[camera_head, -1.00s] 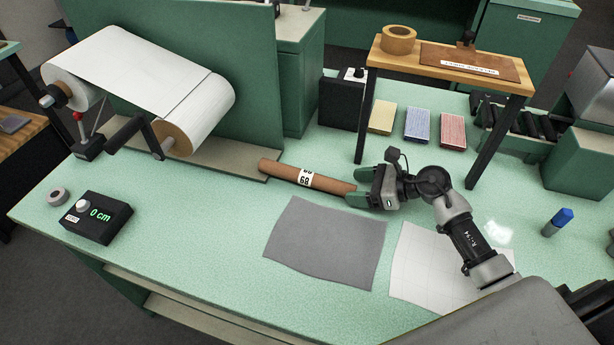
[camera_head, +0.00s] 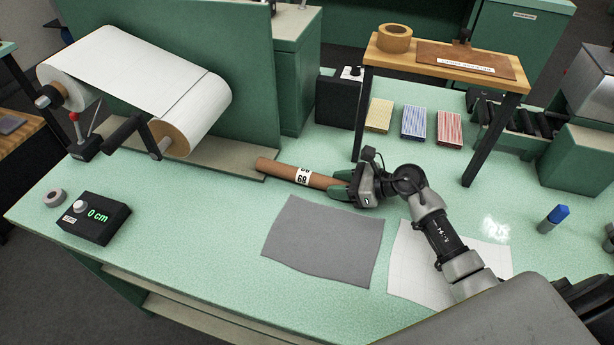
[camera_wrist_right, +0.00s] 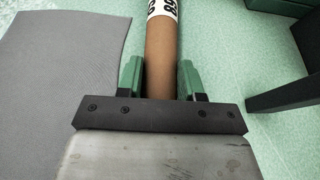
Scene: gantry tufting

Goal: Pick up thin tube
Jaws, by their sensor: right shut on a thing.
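The thin tube is a brown cardboard tube (camera_head: 275,168) with a white label with black digits around its middle. It lies across the green table, its left end over the edge of the roll stand's base board. My right gripper (camera_head: 343,184) is shut on the tube's right end. In the right wrist view the tube (camera_wrist_right: 175,60) runs away from me between the two green fingers of the gripper (camera_wrist_right: 159,76). The left gripper is not in the head view.
A grey sheet (camera_head: 325,242) and a white gridded sheet (camera_head: 425,270) lie in front. A small wooden shelf (camera_head: 450,65) stands on dark legs behind the gripper. The paper roll stand (camera_head: 224,160) is at the left. A black display box (camera_head: 98,222) sits front left.

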